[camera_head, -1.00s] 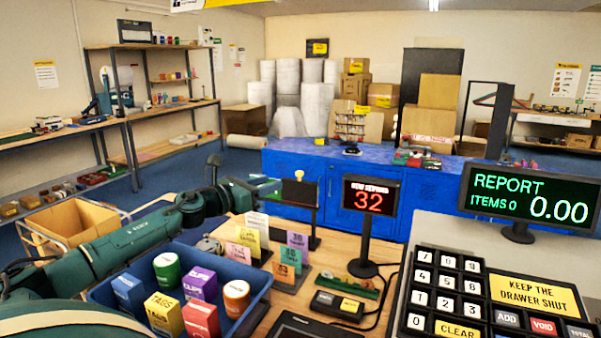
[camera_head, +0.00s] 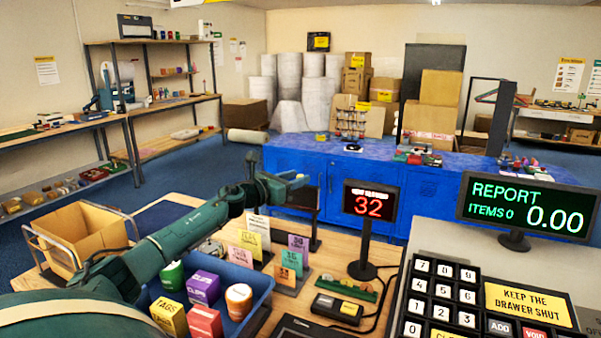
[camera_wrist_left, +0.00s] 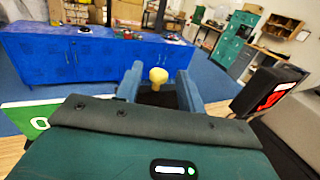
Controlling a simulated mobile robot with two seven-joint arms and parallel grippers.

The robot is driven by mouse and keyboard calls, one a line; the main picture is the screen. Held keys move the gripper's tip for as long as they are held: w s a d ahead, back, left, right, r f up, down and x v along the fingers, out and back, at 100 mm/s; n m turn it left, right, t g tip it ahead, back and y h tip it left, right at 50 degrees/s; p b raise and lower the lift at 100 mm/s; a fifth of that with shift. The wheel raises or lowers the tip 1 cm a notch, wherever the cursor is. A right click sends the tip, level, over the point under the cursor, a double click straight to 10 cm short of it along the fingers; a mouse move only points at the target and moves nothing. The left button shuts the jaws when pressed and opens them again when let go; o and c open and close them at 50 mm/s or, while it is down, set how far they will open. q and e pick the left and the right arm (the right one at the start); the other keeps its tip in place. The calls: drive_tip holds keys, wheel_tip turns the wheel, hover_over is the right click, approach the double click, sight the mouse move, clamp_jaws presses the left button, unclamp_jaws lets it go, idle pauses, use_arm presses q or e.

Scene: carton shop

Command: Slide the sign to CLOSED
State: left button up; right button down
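The sign is a dark board (camera_head: 303,200) on a post at the far edge of the counter, partly hidden by my left gripper in the head view. In the left wrist view, a green panel (camera_wrist_left: 38,117) with a white letter like an O shows at the left. A pale yellow knob (camera_wrist_left: 158,76) stands beyond my left gripper (camera_wrist_left: 158,84), which also shows in the head view (camera_head: 297,182). Its two fingers are apart, with the knob between them in the picture and gaps at both sides. I cannot tell whether the knob is within finger reach. My right gripper is not in view.
A customer display (camera_head: 371,201) reading 32 stands right of the sign. Small coloured cards (camera_head: 289,262) stand nearer on the counter. A blue bin (camera_head: 256,283) of small boxes lies below my left arm. A blue cabinet (camera_head: 405,198) is behind the counter.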

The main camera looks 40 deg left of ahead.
use_arm(q)
drive_tip(key=shift+w, duration=1.2)
drive_tip(key=shift+c, duration=0.5)
clamp_jaws()
